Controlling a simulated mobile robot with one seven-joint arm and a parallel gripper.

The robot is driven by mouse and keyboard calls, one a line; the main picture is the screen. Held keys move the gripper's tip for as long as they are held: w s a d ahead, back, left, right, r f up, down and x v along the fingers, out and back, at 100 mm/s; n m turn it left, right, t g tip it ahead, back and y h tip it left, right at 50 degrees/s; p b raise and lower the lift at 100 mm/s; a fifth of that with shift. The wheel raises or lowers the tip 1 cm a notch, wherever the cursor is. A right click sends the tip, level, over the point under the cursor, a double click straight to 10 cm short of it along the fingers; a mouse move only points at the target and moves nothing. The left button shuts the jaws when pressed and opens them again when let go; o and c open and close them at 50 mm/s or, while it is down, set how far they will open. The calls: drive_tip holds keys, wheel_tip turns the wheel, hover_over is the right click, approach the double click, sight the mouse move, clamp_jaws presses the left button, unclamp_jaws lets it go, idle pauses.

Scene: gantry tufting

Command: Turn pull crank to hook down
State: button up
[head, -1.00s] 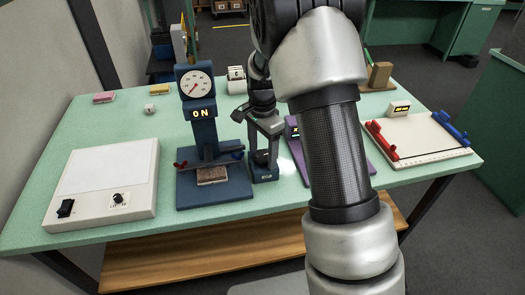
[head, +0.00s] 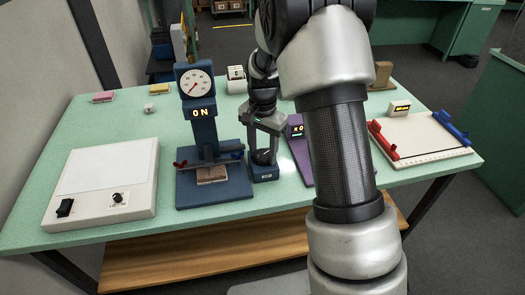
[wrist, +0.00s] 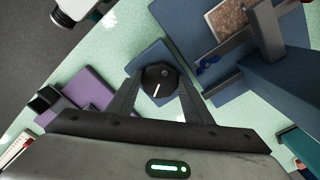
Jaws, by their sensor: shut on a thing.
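My gripper (head: 264,154) points down at a small blue block (head: 263,173) just right of the gauge stand. In the wrist view its fingers (wrist: 160,84) are shut on a dark round knob (wrist: 158,77) with a white line, taken to be the pull crank. The line points toward the palm side, slightly left. The knob sits on the blue block, also in the wrist view (wrist: 146,57). I cannot make out the hook clearly.
A purple device (head: 298,150) stands close on the right, partly behind my arm. A white panel (head: 104,180) with a switch and dial lies at left. A white board (head: 425,138) with red and blue bars lies at right.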

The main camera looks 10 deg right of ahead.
sight(264, 155)
drive_tip(key=n, duration=0.5)
drive_tip(key=shift+d+n, duration=0.1)
drive_tip(key=shift+n, duration=0.2)
drive_tip(key=n, duration=0.6)
drive_tip(key=shift+r, duration=0.1)
idle(0.3)
drive_tip(key=o, duration=1.1)
drive_tip(key=shift+c, duration=0.2)
wheel_tip(264, 155, up, 17)
drive_tip(key=p, duration=0.1)
drive_tip(key=shift+r, duration=0.15)
drive_tip(key=shift+r, duration=0.1)
